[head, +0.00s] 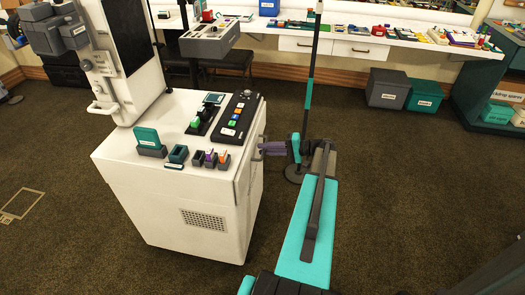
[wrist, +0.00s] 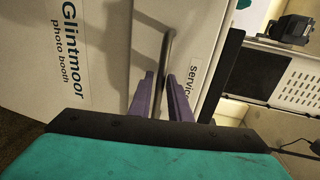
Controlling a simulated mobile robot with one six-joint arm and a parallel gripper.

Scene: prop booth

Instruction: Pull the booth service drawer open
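The booth's white cabinet (head: 190,212) stands left of centre in the head view. The service drawer front (wrist: 198,50), lettered "service", fills the upper middle of the wrist view. Its grey bar handle (wrist: 166,50) runs down between the two purple fingers of my gripper (wrist: 161,78). The fingers stand either side of the bar, and they look open around it, with a little pale panel showing beside the bar. In the head view my gripper (head: 270,148) reaches the handle from the right. I cannot tell whether the drawer is fully closed.
Small coloured props and a button panel (head: 236,115) lie on the cabinet top. A thin pole stand (head: 309,95) rises just behind my gripper. Grey and teal boxes (head: 387,88) sit under the back counter. The carpet right of the cabinet is largely clear.

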